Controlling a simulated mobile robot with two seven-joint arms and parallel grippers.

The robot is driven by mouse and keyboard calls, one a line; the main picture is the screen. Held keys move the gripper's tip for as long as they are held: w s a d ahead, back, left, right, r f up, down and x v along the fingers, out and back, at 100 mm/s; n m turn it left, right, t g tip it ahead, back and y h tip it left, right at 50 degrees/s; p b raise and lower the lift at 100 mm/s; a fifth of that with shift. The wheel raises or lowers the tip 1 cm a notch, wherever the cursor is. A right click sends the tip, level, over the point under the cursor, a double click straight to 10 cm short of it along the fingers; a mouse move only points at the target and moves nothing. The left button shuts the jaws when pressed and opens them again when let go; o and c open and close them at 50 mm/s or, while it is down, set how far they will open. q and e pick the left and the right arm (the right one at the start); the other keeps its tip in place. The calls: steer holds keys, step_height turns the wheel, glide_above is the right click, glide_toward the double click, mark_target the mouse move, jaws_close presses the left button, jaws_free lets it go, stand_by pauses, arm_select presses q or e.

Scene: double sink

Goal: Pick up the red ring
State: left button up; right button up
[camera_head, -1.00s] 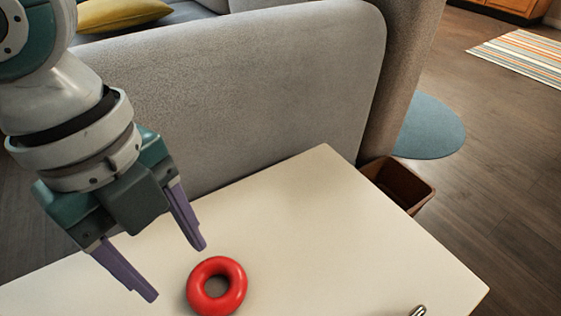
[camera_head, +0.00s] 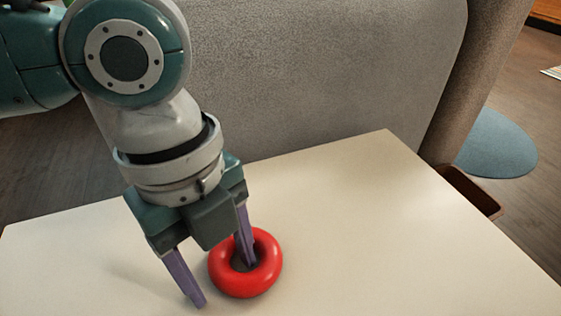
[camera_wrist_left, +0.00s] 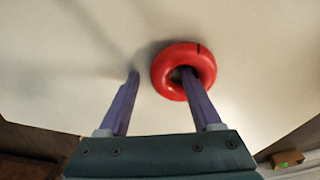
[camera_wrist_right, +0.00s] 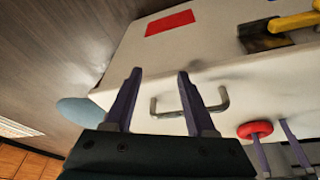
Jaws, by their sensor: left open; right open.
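The red ring (camera_head: 270,275) lies on the white tabletop in the head view. My left gripper (camera_head: 224,284) is open and points down at it. One finger is over or in the ring's hole, and the other is outside the ring on its left. The left wrist view shows the same, with the ring (camera_wrist_left: 203,62) around the tip of the right-hand finger and the left-hand finger apart from it. My right gripper (camera_wrist_right: 157,73) is open and empty in the right wrist view. The ring (camera_wrist_right: 255,130) also shows there, far off beside the left gripper's fingers.
The white table (camera_head: 400,230) is clear to the right of the ring. A grey sofa (camera_head: 320,80) stands behind it, and a brown bin (camera_head: 470,190) is beyond the right edge. The right wrist view shows a metal handle (camera_wrist_right: 190,112), a red patch (camera_wrist_right: 170,22) and a yellow object (camera_wrist_right: 292,22).

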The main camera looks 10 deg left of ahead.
arm_select(q)
steer(key=shift+r, duration=0.1)
steer(key=shift+c, duration=0.2)
jaws_close()
